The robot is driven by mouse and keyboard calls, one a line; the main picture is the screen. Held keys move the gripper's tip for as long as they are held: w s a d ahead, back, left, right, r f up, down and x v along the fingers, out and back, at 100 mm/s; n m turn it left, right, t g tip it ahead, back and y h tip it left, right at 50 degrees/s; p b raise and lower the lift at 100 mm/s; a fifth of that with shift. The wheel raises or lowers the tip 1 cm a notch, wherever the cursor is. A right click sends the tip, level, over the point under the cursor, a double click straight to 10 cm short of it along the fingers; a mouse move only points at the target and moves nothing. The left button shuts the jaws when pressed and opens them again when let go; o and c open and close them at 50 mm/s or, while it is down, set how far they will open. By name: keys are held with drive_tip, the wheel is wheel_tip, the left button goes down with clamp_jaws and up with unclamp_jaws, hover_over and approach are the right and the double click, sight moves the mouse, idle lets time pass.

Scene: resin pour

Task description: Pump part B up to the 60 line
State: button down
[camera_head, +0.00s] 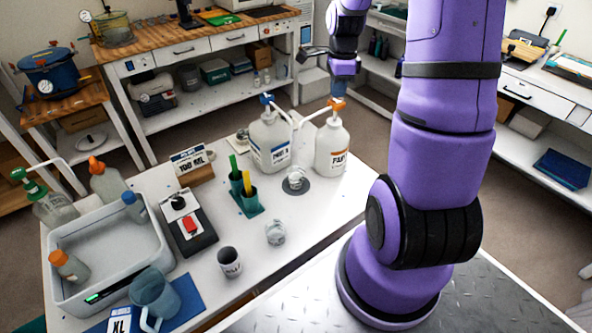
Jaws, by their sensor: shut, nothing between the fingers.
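Two white pump jugs stand side by side at the back right of the white table. One jug has a blue pump head (267,99) and a blue label; the other jug (331,150) has an orange pump head (337,104) and an orange label. The label lettering is too small to read surely. A clear cup (296,178) stands on a dark round disc in front of the jugs, near the spout ends; its lines and fill level cannot be read. My gripper (338,92) is shut and empty, just above or touching the orange pump head.
A green holder (248,209) with sticks, a clear cup (276,232) and a dark-mouthed cup (229,262) stand left of the jugs. Further left are a black device (187,222), a white tub (62,291) with bottles and a jug (155,297).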

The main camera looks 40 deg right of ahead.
drive_tip(key=shift+f, duration=1.05)
idle(0.4)
drive_tip(key=shift+r, duration=1.05)
drive_tip(key=shift+r, duration=0.1)
drive_tip(key=shift+r, duration=2.9)
